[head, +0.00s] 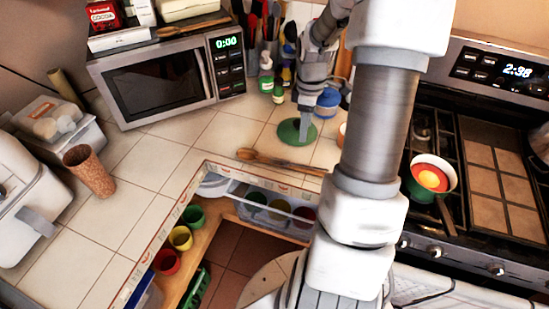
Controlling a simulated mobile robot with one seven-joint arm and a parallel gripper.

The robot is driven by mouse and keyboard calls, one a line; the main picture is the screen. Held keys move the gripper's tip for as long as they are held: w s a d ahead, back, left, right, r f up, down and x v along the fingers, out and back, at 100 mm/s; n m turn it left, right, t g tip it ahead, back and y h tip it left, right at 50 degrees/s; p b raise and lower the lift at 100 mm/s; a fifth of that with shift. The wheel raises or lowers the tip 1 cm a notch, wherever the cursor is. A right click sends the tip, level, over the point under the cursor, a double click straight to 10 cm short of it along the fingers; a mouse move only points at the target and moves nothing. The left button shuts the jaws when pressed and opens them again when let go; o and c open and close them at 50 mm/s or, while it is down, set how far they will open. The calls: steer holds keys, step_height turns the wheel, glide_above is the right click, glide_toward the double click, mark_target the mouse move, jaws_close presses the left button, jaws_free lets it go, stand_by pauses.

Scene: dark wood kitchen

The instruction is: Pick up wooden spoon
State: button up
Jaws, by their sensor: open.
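A wooden spoon (280,162) lies on the tiled counter near its inner edge. Its bowl points left and its handle runs right until my arm hides the end. My gripper (304,130) points down over a round green disc (290,131), behind the spoon and apart from it. The gripper is open and holds nothing that I can see. The fingertips are small here, and their height above the counter is hard to tell. Another long wooden utensil (195,26) lies on top of the microwave.
The microwave (155,80) stands at the back left. Bottles (266,75), utensils and a blue jar (327,102) crowd the back. A cork-coloured cup (89,170) stands left. Tiles left of the spoon are clear.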

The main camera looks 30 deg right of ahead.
glide_above(300, 165)
step_height(300, 165, down, 10)
steer(key=shift+d+f, duration=0.15)
steer(key=shift+a+f+p, duration=0.2)
steer(key=shift+f+p, duration=0.45)
steer(key=shift+f, duration=2.05)
steer(key=shift+c, duration=0.3)
jaws_close()
